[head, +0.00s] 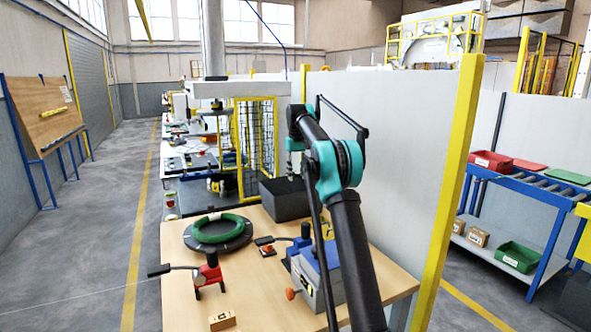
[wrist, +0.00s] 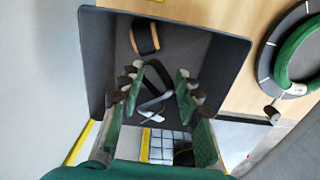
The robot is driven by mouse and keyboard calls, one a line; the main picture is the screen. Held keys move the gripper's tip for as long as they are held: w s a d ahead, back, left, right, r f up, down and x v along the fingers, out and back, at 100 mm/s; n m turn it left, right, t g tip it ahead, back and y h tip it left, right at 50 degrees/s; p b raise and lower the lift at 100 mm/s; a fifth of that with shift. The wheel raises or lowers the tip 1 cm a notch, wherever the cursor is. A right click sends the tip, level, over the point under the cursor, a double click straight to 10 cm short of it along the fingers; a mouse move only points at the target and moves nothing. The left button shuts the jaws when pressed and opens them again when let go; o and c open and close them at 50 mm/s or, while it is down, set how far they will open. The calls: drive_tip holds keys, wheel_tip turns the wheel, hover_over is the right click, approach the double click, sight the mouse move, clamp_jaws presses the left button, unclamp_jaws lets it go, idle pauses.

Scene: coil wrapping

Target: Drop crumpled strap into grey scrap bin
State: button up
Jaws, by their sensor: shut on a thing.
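The grey scrap bin (head: 287,203) stands at the far right of the wooden table in the head view. In the wrist view its open mouth and dark wall (wrist: 96,60) lie below my gripper (wrist: 158,88). The crumpled strap (wrist: 155,101) is a dark, bent band between my fingers, which are shut on it. It shows against the inside of the bin. In the head view my gripper (head: 294,168) is above the bin, pointing down; the strap is too small to make out there. How high the strap hangs over the bin floor I cannot tell.
A black-and-tan roll (wrist: 145,37) lies inside the bin. A green coil (head: 217,229) sits on a dark round turntable (head: 240,241). A red clamp tool (head: 209,274), a blue-grey device (head: 318,277) and a wooden block (head: 222,320) stand nearer. A pale partition is on the right.

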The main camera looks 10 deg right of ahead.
sight(296, 180)
drive_tip(key=shift+f, duration=1.75)
drive_tip(key=o, duration=1)
drive_tip(key=shift+r, duration=0.15)
wheel_tip(296, 180, up, 9)
drive_tip(key=shift+f, duration=0.1)
drive_tip(key=shift+w+r, duration=0.1)
drive_tip(key=shift+r, duration=1.3)
drive_tip(key=shift+s, duration=0.2)
